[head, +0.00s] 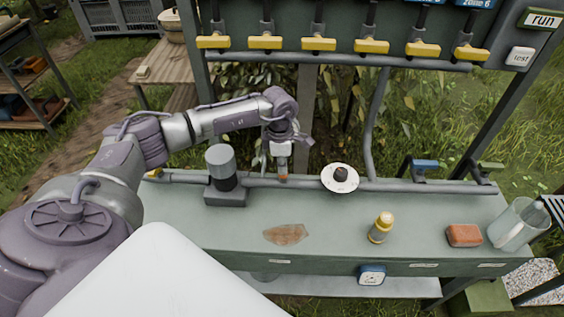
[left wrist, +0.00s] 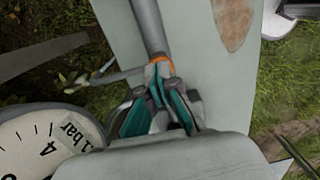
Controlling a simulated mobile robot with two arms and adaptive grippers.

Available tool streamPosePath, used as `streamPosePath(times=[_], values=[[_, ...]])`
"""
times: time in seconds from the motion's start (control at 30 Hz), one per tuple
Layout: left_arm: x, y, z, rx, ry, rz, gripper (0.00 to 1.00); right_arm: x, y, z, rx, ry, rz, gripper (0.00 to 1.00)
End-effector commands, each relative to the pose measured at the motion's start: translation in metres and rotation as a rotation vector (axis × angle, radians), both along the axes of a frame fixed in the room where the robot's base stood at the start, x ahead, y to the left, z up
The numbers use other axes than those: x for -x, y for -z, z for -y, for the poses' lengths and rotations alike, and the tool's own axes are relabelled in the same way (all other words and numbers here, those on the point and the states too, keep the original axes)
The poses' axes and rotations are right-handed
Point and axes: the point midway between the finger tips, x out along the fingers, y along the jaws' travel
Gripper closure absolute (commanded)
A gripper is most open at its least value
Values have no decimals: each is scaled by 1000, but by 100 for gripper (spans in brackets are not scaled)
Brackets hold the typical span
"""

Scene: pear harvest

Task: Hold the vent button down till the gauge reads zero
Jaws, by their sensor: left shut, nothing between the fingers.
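My left gripper (head: 283,174) is shut and empty. It points down at the bench pipe, its tips at a small orange part (head: 283,178), which also shows at the fingertips in the left wrist view (left wrist: 161,63). The orange part may be the vent button; the fingers hide most of it, so I cannot tell whether it is pressed. A white gauge dial (left wrist: 28,147) shows partly at the lower left of the left wrist view, with a 4 and a "1 bar" label. Its needle is not seen. My right gripper is not in view.
A white disc with a dark knob (head: 340,179) stands right of the gripper. A grey cylinder (head: 221,160) stands left. A yellow-capped bottle (head: 381,228), an orange-brown block (head: 464,236) and a clear jug (head: 512,226) stand on the bench. Yellow valve handles (head: 318,44) line the panel above.

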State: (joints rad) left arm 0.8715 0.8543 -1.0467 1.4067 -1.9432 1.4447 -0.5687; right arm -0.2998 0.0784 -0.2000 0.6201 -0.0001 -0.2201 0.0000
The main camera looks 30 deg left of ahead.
Motion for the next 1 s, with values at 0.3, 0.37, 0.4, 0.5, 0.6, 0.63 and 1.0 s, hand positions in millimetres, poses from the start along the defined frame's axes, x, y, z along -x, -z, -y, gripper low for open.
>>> streamPosePath(times=[0.3,0.37,0.4,0.5,0.6,0.63,1.0], values=[[6,10,4,3,7,-20,100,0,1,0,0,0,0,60],[6,10,4,3,7,-20,100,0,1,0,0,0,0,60],[6,10,4,3,7,-20,100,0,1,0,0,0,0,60],[7,10,4,3,7,-20,100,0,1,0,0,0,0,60],[6,8,4,3,6,-19,100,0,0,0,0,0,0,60],[6,6,3,3,6,-19,100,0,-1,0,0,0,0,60],[-2,-62,-9,1,-2,4,100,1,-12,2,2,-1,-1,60]])
